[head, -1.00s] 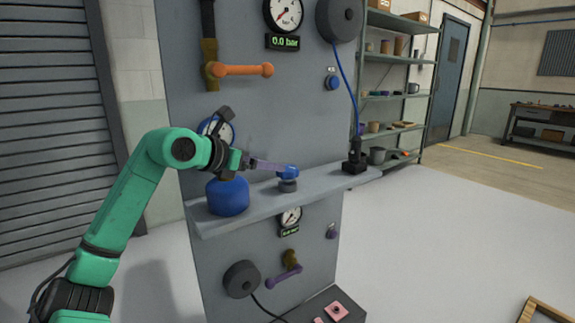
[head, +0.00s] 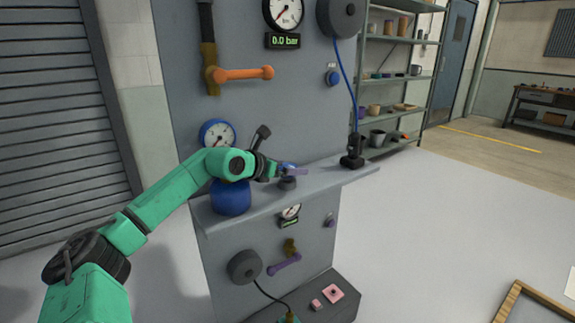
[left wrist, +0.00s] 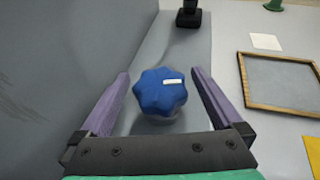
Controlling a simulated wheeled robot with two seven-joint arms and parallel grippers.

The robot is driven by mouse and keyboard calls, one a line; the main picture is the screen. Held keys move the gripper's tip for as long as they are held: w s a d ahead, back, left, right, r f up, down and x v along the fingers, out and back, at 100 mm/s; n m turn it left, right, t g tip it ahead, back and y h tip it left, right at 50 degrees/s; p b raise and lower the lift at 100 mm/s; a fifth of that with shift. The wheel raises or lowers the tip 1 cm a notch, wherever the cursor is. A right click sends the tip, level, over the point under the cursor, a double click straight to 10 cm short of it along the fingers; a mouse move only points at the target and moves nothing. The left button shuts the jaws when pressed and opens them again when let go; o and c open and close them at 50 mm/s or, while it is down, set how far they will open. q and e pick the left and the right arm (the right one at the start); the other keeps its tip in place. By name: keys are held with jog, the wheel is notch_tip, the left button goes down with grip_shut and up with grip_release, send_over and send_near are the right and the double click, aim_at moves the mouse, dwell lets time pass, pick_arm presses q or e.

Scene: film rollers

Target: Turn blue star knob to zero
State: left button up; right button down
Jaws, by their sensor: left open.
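The blue star knob (left wrist: 160,92) sits on a grey base on the panel's shelf, with a small white mark on its top near the right side. In the head view the knob (head: 287,167) is partly covered by my left gripper (head: 296,173). In the left wrist view my left gripper (left wrist: 160,82) is open, with one purple finger on each side of the knob. Gaps show between the knob and both fingers, so it is not held. My right gripper is not seen.
A blue rounded vessel (head: 231,198) stands on the shelf (head: 330,176) left of the knob, beneath my arm. A black device (head: 352,152) with a blue cable stands to the right. The grey panel rises close behind. An orange-handled valve (head: 243,73) is above.

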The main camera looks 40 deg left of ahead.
pick_arm(q)
jog(key=c, duration=1.3)
jog(key=shift+c, duration=0.2)
